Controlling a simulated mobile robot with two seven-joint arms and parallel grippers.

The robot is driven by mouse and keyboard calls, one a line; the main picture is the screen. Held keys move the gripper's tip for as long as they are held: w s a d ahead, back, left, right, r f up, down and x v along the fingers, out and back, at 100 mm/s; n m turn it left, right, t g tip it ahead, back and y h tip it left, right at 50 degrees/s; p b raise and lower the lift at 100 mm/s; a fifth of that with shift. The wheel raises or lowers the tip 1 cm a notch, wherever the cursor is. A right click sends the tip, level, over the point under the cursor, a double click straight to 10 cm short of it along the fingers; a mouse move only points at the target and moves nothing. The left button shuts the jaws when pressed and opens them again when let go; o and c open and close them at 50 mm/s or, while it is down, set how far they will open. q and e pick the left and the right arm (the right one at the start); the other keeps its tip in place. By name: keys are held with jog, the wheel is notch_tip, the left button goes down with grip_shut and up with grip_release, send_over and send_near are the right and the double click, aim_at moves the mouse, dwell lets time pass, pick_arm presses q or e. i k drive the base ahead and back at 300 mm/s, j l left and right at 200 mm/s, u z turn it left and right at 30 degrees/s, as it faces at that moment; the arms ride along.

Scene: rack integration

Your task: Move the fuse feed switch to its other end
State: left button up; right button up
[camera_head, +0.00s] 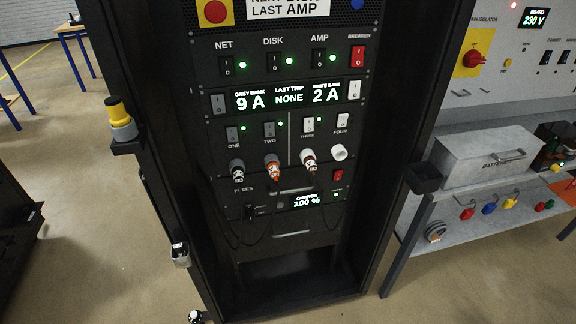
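No label reading "fuse feed" is legible. A small red rocker switch (338,175) sits at the right end of the row marked FUSES, on the black rack panel; which end of it is pressed is too small to tell. Neither of my grippers is in view.
Above are rocker switches ONE to FOUR, a display (288,95) and a red BREAKER switch (358,56). A charger display (306,201) is below. The rack's side posts (160,170) flank the panel. A grey bench (450,215) stands at the right. The space before the panel is clear.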

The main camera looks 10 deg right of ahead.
aim_at(337, 175)
jog(key=i+j, duration=0.15)
jog(key=i, duration=0.25)
jog(key=i+j+z, duration=0.1)
jog(key=i, duration=0.3)
